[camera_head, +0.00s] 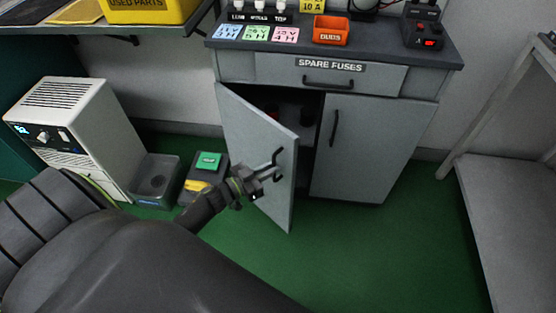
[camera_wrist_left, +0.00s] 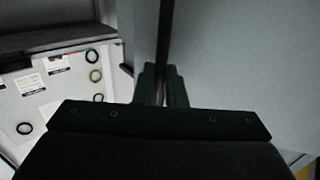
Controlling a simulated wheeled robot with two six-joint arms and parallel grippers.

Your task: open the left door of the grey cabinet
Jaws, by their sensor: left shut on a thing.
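The grey cabinet (camera_head: 430,75) stands against the back wall. Its left door (camera_head: 250,130) is swung partly open, hinged at its left side, and a dark gap shows behind it. The door's black handle (camera_head: 277,158) is on its free side. My left gripper (camera_head: 268,174) is at this handle and shut on it. In the left wrist view the fingers (camera_wrist_left: 162,88) close around the dark upright bar (camera_wrist_left: 166,35) in front of the grey door face (camera_wrist_left: 240,60). The right door (camera_head: 365,150) is closed. My right gripper is not in view.
A drawer labelled SPARE FUSES (camera_head: 330,75) is above the doors. Left of the cabinet are a white unit (camera_head: 85,125), a grey bin (camera_head: 153,180) and a dark box with a green top (camera_head: 208,160). A grey table (camera_head: 510,190) stands at right. Green floor before the cabinet is clear.

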